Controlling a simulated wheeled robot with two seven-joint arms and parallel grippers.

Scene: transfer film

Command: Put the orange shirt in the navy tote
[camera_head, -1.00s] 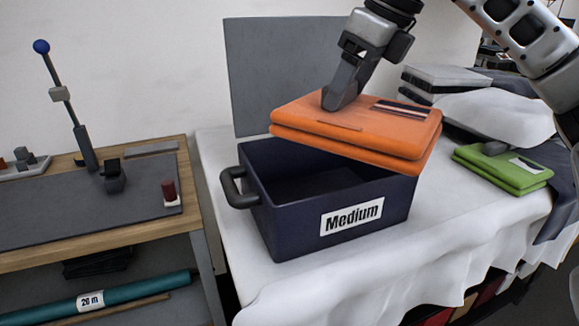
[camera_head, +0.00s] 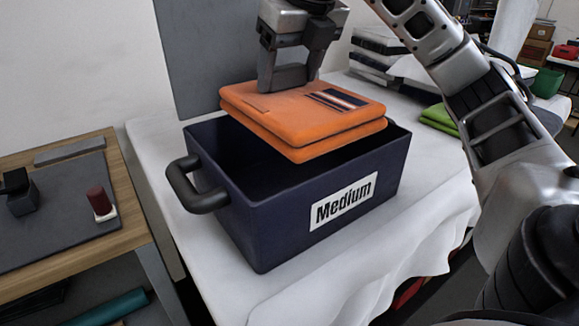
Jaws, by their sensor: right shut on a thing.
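The folded orange shirt (camera_head: 290,113) hangs above the navy tote (camera_head: 263,225), nearly level, over the tote's back and middle part. It covers much of the opening. The tote stands on the white-covered table, with a white "Medium" label on its front and a dark handle at its left end. My right gripper (camera_head: 289,85) comes down from above and is shut on the shirt near its back left part. The fingertips are partly hidden against the shirt. My left gripper is not in view.
A green folded cloth (camera_head: 440,118) and grey-white stacks (camera_head: 380,50) lie behind on the right, partly behind my right arm. A grey panel (camera_head: 205,50) stands behind the tote. A wooden workbench (camera_head: 130,205) with a dark red item (camera_head: 99,202) is at the left.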

